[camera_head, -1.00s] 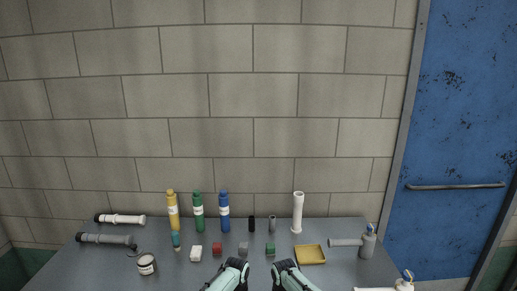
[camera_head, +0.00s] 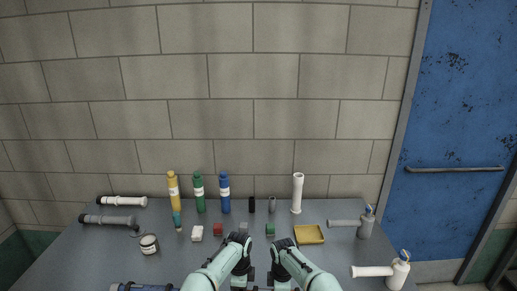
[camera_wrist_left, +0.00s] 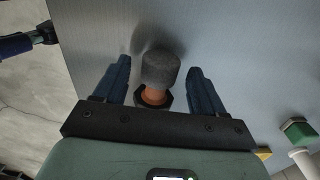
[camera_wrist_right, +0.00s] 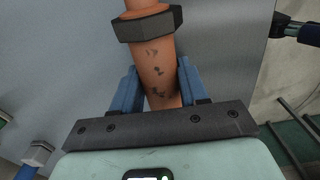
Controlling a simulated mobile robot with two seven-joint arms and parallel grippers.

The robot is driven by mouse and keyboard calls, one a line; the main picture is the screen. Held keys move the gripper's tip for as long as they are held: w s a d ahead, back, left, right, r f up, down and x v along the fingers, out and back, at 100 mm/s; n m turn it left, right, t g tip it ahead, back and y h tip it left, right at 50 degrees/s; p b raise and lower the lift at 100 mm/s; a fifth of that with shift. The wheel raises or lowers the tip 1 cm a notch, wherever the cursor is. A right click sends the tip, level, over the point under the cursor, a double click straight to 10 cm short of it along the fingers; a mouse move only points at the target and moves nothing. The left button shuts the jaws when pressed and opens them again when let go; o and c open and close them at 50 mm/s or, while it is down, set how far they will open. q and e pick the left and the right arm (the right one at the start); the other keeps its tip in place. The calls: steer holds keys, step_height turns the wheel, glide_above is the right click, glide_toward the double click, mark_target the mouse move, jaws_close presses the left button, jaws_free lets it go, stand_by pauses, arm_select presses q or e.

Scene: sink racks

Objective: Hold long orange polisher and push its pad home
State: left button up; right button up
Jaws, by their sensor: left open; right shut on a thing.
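The orange polisher (camera_wrist_right: 157,70) shows in the right wrist view as a scuffed orange shaft with a dark hexagonal collar (camera_wrist_right: 150,24). My right gripper (camera_wrist_right: 159,82) is shut on this shaft. In the left wrist view, a grey rounded pad (camera_wrist_left: 160,70) sits at the end of an orange neck, above a dark hexagonal collar (camera_wrist_left: 153,97). My left gripper (camera_wrist_left: 159,66) is open, its fingers on either side of the pad with gaps. In the head view, both grippers are low at the table's front, and the polisher is largely hidden.
Yellow (camera_head: 173,190), green (camera_head: 198,192) and blue (camera_head: 224,193) bottles and a white tube (camera_head: 297,192) stand at the back. A yellow tray (camera_head: 309,234) lies right of my arms, a tin (camera_head: 149,244) to the left. Small blocks lie just beyond my wrists.

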arm_select(q)
steer(key=shift+r, duration=2.6)
arm_select(e)
steer(key=shift+d, duration=0.1)
steer(key=o, duration=1.1)
steer(key=shift+c, duration=0.2)
